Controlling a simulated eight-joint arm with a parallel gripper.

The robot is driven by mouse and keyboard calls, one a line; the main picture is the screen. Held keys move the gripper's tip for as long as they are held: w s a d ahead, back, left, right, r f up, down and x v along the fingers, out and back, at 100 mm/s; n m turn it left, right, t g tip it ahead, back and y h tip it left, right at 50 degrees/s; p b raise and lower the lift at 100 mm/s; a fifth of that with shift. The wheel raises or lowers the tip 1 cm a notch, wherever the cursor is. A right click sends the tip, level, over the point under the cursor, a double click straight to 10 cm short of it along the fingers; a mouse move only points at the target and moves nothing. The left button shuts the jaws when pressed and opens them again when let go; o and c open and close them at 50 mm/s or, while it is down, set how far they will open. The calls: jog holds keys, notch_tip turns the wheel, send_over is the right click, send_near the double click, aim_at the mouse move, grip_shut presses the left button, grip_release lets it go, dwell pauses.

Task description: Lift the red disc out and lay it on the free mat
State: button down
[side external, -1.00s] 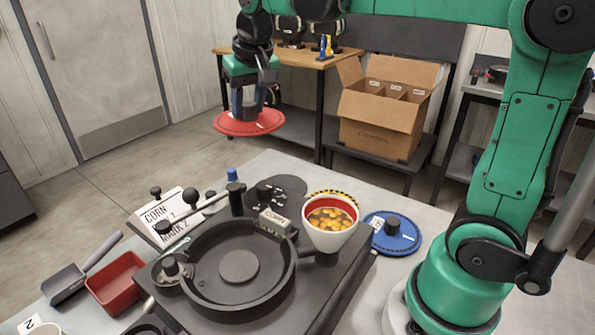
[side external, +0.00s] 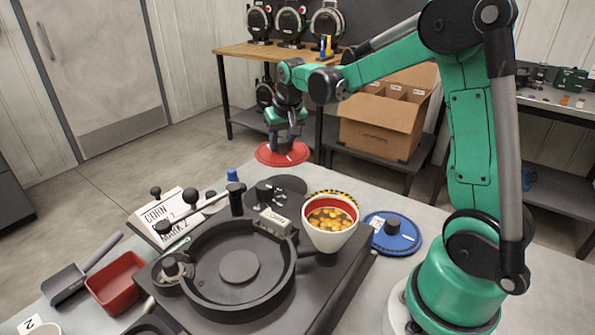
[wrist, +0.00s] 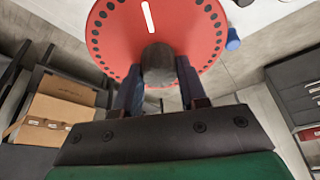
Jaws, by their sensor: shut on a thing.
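The red disc (side external: 282,153), with a ring of small holes and a pale slot, hangs level beyond the table's far edge in the side view. My gripper (side external: 284,138) is shut on its dark knob; the wrist view shows the knob between the fingers (wrist: 158,85) and the red face of the disc (wrist: 108,35). The black seed meter's round housing (side external: 207,275) is open, with no disc in it. A dark round mat (side external: 292,184) lies behind the meter, partly hidden by knobs, and looks bare. A blue disc (side external: 402,241) with a knob lies right of the hopper.
A white hopper (side external: 328,240) holds yellow seeds. A yellow-black striped ring (side external: 345,194) shows behind it. A red tray (side external: 117,284) is at left.

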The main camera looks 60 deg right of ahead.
aim_at(283, 151)
jog(key=shift+f, duration=4.1)
jog(key=shift+f, duration=0.5)
jog(key=shift+c, duration=2)
grip_release()
jog(key=shift+o, duration=0.2)
jog(key=shift+o, duration=1)
jog(key=shift+r, duration=3)
